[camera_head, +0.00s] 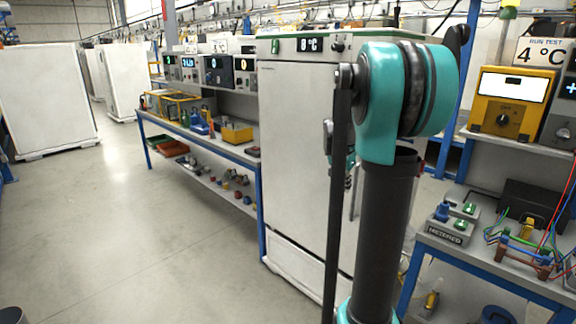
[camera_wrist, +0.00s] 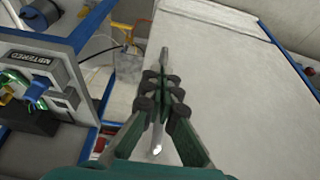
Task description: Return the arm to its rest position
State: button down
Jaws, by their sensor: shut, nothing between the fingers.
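My arm, with a large teal joint and a dark link, stands upright in the right half of the head view, in front of the white cabinet (camera_head: 290,120). My gripper (camera_wrist: 163,85) shows in the middle of the wrist view. Its green fingers with dark joints meet at their tips, shut and empty. A large white panel (camera_wrist: 215,70) lies behind the fingers in that view; I cannot tell the gap between them.
A blue-framed bench (camera_head: 445,262) with the METERED box (camera_head: 447,230) and wires stands at right; the box (camera_wrist: 40,72) also shows in the wrist view. A long bench (camera_head: 195,139) runs at left.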

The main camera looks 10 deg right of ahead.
jog(key=s+a+f+n+y, duration=0.1)
jog(key=s+a+f+n, duration=0.2)
jog(key=s, duration=0.6)
jog(key=s+a+f+n+t+y, duration=0.1)
jog(key=s+a+f+n, duration=0.3)
jog(key=s+a+f, duration=0.2)
jog(key=s+a+f+n+y, duration=0.1)
jog(key=s+a+f+n, duration=0.2)
jog(key=s+a+f, duration=0.2)
jog(key=s+a, duration=0.3)
jog(key=s, duration=0.3)
jog(key=shift+s+a+f+n+t, duration=0.2)
jog(key=shift+s+n+t, duration=0.1)
jog(key=shift+s+n, duration=0.1)
jog(key=shift+d, duration=0.1)
